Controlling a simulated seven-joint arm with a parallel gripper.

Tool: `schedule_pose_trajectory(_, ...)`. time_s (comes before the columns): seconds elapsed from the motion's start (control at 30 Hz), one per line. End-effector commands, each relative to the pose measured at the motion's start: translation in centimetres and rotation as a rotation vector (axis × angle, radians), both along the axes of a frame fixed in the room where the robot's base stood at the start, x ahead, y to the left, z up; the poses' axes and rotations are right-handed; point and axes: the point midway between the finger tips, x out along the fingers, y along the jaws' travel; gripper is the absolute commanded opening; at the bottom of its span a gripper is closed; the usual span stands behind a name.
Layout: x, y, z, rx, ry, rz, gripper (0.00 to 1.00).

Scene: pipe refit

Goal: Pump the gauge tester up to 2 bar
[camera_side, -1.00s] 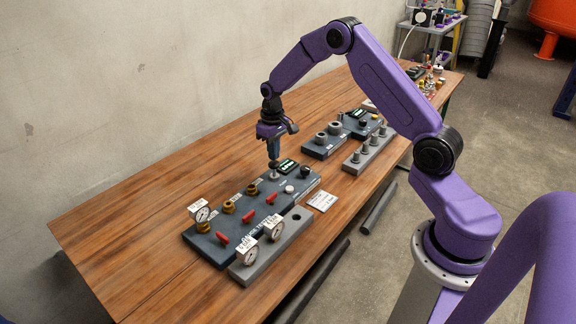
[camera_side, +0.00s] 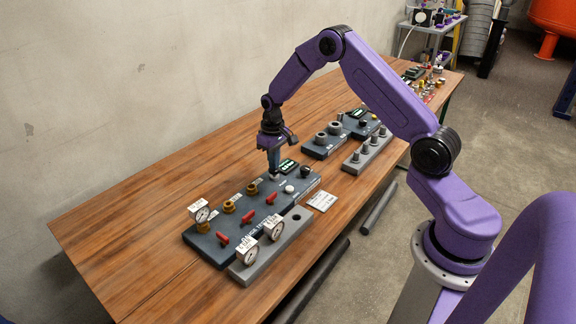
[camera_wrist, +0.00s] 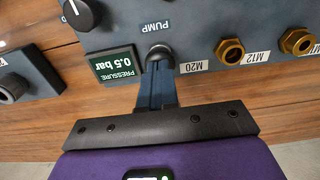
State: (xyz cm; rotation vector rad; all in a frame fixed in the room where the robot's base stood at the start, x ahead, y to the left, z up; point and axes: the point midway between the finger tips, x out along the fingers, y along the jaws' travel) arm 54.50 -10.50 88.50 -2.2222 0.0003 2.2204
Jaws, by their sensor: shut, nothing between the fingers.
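The gauge tester (camera_side: 262,205) is a dark blue panel on the wooden table. Its pressure display (camera_wrist: 118,62) reads 0.5 bar, upside down in the wrist view; it also shows in the side view (camera_side: 289,166). The round pump knob (camera_wrist: 159,51) sits by the PUMP label, at the panel's edge in the wrist view. My gripper (camera_side: 274,174) is shut and empty, pointing down onto the knob. In the wrist view its fingertips (camera_wrist: 158,68) overlap the knob and appear to touch it. The fingers mostly hide the knob in the side view.
Brass ports (camera_wrist: 230,51) labelled M20 and M12 line the panel, with red levers (camera_side: 247,216) beside them. A gauge (camera_side: 201,211) stands at one port. A grey holder (camera_side: 262,254) carries two more gauges. A black dial (camera_side: 305,171) and white button (camera_side: 289,189) are near the pump.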

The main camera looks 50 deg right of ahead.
Motion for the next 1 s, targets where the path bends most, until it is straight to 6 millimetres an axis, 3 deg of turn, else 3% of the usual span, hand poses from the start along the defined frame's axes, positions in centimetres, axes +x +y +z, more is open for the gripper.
schedule_pose_trajectory(0.6,0.0,0.0,3.0,0.0,0.0,-0.001,0.0)
schedule_pose_trajectory(1.0,0.0,0.0,3.2,0.0,0.001,0.0,0.0)
